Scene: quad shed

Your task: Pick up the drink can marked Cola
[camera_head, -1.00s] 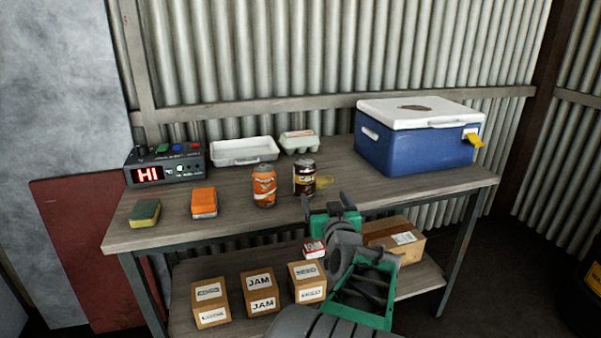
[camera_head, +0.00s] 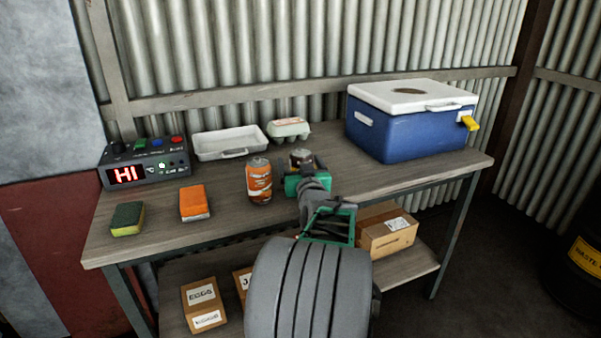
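A dark can (camera_head: 301,154) stands on the workbench. Only its top shows above my gripper, and its marking is hidden, so I cannot read Cola on it. An orange can (camera_head: 259,181) stands just to its left, with lettering too small to read. My gripper (camera_head: 304,167) is at the dark can, in front of it from this view, with its green and dark parts covering the can's lower body. I cannot see whether the fingers touch or close on the can.
The workbench (camera_head: 383,187) also holds a white tray (camera_head: 213,156), an egg carton (camera_head: 288,131), a blue cooler (camera_head: 415,136), a display box (camera_head: 127,176), an orange sponge block (camera_head: 194,201) and a green sponge (camera_head: 127,220). Cardboard boxes stand on the lower shelf. The bench's right front is clear.

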